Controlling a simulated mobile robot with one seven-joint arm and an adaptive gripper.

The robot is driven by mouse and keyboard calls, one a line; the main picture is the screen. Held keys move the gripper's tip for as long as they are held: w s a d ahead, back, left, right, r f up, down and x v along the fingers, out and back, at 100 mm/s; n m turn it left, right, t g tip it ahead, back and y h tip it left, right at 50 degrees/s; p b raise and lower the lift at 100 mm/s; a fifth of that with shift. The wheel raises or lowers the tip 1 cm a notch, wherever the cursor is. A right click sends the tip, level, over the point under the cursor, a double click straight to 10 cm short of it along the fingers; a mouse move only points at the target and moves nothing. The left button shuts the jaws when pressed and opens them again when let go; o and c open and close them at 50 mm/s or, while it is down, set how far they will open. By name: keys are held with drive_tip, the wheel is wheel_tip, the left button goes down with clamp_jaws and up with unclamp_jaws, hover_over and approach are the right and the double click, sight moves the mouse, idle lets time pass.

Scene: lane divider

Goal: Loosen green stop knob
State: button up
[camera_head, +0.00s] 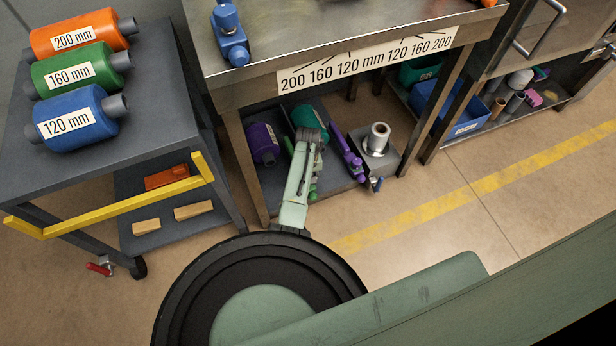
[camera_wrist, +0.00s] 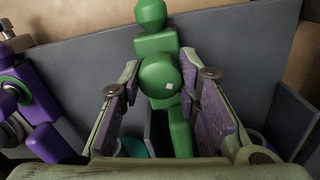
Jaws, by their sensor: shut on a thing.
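The green stop (camera_wrist: 157,45) stands in the middle of the wrist view, with a stack of blocky green parts. In the head view my gripper reaches in under the bench, and only a bit of the green stop (camera_head: 313,186) shows beside my arm. A purple stop (camera_wrist: 38,100) stands at the left of the wrist view, apart from my fingers.
The lower shelf (camera_head: 338,200) holds a purple roller (camera_head: 263,144), a teal roller (camera_head: 308,117) and a metal post on a base (camera_head: 377,139). The bench top (camera_head: 300,40) overhangs it. A cart (camera_head: 160,80) with labelled rollers stands at left. Floor at right is clear.

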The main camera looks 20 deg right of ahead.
drive_tip(key=n, duration=0.5)
drive_tip(key=shift+p, duration=0.4)
drive_tip(key=shift+n, duration=0.3)
drive_tip(key=o, duration=1.2)
wheel_tip(320, 180, up, 12)
idle(0.4)
